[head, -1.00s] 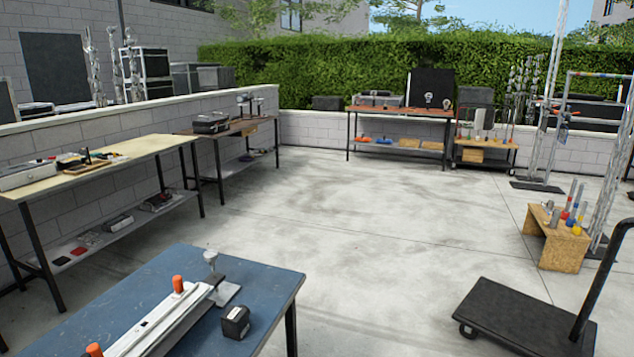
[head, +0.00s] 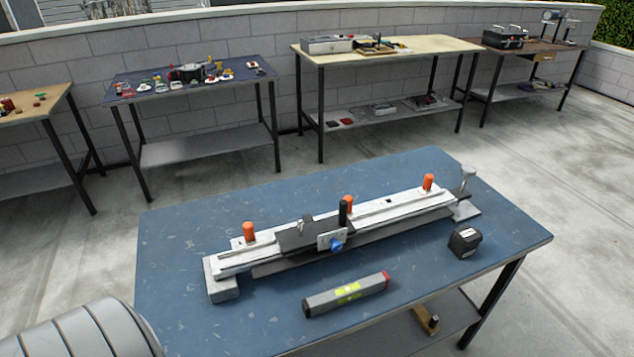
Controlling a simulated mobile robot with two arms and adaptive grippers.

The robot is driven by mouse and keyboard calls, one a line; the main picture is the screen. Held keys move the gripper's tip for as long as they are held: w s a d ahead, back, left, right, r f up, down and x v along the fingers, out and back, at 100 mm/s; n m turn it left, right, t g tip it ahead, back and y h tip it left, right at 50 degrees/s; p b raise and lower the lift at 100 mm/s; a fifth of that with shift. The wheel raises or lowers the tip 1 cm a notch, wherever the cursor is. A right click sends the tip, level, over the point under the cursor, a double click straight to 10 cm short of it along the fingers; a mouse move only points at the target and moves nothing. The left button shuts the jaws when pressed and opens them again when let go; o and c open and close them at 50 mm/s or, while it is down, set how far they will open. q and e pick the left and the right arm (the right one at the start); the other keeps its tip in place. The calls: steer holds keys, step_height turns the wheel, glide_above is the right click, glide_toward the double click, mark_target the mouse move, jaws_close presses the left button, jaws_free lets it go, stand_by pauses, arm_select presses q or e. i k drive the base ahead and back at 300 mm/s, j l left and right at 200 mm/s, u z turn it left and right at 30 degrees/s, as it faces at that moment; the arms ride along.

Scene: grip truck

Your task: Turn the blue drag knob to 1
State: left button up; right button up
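The blue drag knob (head: 337,245) sits on the front of a small silver plate (head: 326,240) on a dark sliding carriage (head: 298,236). The carriage rides near the middle of a long silver rail (head: 393,210) on the blue table. A black upright handle (head: 342,213) rises from the carriage. Orange knobs stand at the rail's left (head: 249,232), middle (head: 349,205) and right (head: 428,182). The number marks on the knob are too small to read. Neither gripper shows; a rounded grey part at the bottom left may be mine.
A spirit level (head: 346,295) lies in front of the rail and a black box-like tool (head: 465,242) lies to the right. The blue table (head: 200,310) is otherwise mostly clear. Other work tables, one with a blue top (head: 150,85) and one cream-topped (head: 400,48), stand along the wall behind.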

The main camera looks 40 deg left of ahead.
mark_target(335, 246)
steer(key=u, duration=1.15)
